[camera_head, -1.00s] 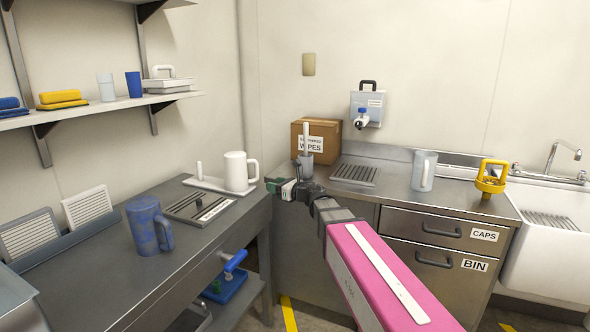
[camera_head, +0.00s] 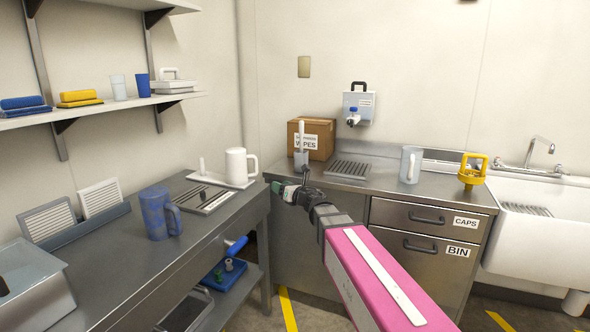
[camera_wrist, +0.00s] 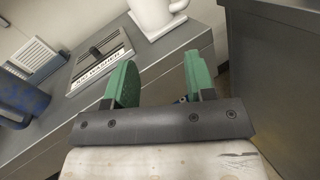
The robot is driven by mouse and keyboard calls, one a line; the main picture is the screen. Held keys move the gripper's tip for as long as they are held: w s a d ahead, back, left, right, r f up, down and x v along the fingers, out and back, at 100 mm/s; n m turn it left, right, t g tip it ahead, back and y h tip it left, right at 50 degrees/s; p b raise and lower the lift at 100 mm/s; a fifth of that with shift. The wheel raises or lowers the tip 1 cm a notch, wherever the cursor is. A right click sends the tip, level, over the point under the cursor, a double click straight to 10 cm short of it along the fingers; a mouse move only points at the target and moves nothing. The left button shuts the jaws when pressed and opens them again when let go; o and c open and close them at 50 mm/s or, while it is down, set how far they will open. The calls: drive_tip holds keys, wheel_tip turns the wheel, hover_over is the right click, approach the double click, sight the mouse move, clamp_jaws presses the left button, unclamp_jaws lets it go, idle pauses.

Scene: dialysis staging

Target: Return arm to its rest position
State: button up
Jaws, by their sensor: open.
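My arm, with its pink link, reaches forward from the lower right in the head view. My gripper (camera_head: 292,186) is at its end, near the gap between the left steel table and the back counter. In the wrist view the two green fingers of my gripper (camera_wrist: 160,82) stand apart with nothing between them. The edge of the left steel table (camera_wrist: 160,85) and a dark gap show past the fingers. A white pitcher (camera_head: 240,168) stands on a white tray beyond and left of the gripper; its base also shows in the wrist view (camera_wrist: 158,14).
A mottled blue mug (camera_head: 150,215) and a slotted drain plate (camera_head: 207,198) are on the left table. The back counter (camera_head: 385,183) holds a wipes box (camera_head: 320,142), a clear pitcher (camera_head: 410,165) and a yellow-handled item (camera_head: 472,170). A sink (camera_head: 540,235) is at right. Shelves line the left wall.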

drive_tip(key=s+d+f+m+h, duration=0.1)
drive_tip(key=d+f+m+h, duration=0.6)
drive_tip(key=d+m, duration=0.45)
drive_tip(key=s+d+f+m+h, duration=0.1)
drive_tip(key=d+f+m+h, duration=0.7)
drive_tip(key=m, duration=0.6)
drive_tip(key=s+d+f+m+g, duration=0.6)
drive_tip(key=s+f+m, duration=0.1)
drive_tip(key=s+m, duration=0.15)
drive_tip(key=s+f+m+g+y, duration=0.1)
drive_tip(key=s+f+m+g, duration=0.2)
drive_tip(key=s, duration=0.3)
drive_tip(key=s+a+f+m+g+y, duration=0.1)
drive_tip(key=s+f+m+g, duration=0.2)
drive_tip(key=s, duration=0.4)
drive_tip(key=shift+s+a+f+m+g, duration=0.15)
drive_tip(key=shift+f+m+g, duration=0.3)
drive_tip(key=shift+m, duration=0.65)
